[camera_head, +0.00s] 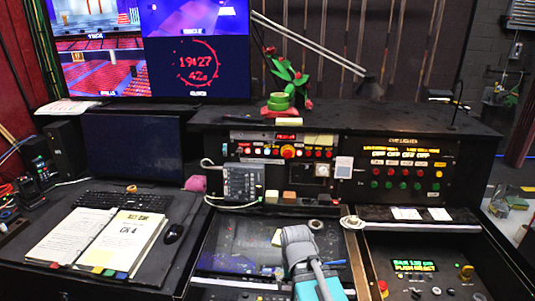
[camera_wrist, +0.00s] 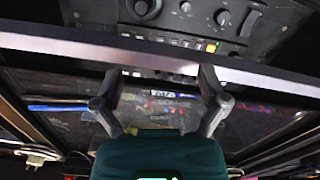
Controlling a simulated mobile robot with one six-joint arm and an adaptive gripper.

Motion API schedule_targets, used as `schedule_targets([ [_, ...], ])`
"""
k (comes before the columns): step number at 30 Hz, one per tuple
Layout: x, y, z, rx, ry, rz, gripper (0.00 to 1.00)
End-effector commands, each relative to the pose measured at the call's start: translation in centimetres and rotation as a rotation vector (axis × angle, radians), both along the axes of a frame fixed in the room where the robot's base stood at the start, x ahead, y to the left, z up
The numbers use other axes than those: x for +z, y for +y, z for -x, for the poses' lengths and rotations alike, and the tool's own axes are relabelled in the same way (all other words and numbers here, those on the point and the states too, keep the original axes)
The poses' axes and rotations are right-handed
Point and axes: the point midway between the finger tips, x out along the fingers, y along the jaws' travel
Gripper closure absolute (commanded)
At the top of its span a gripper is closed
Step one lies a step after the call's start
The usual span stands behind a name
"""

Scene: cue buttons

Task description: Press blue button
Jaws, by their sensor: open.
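No blue button can be singled out with certainty in either view. In the head view, a row of small lit buttons (camera_head: 262,152) runs along the console's upper left panel; some look red and white, and they are too small to tell every colour. My gripper (camera_wrist: 160,74) is open and empty in the wrist view, its two grey fingers spread apart. Beyond the fingers is a dark panel with round knobs (camera_wrist: 185,7) and small lit keys (camera_wrist: 211,47), none clearly blue. In the head view my grey and teal arm is at the bottom middle, over the desk; the fingertips are hidden there.
The cue light panel (camera_head: 405,170) has green and red buttons. A lower right panel (camera_head: 425,266) has a green display. A grey control box (camera_head: 243,181) stands on the console. An open binder (camera_head: 98,240) and keyboard (camera_head: 122,201) lie left. A lamp arm (camera_head: 310,46) crosses above.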

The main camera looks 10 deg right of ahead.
Motion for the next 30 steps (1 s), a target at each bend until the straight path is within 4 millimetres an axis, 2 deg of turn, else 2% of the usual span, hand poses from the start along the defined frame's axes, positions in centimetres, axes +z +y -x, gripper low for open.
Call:
schedule_targets([
  [1,0.0,0.0,0.0,0.0,0.0,0.0,0.14],
  [2,0.0,0.0,0.0,0.0,0.0,0.0,0.2],
  [15,0.0,0.0,0.0,0.0,0.0,0.0,1.0],
  [30,0.0,0.0,0.0,0.0,0.0,0.0,1.0],
])
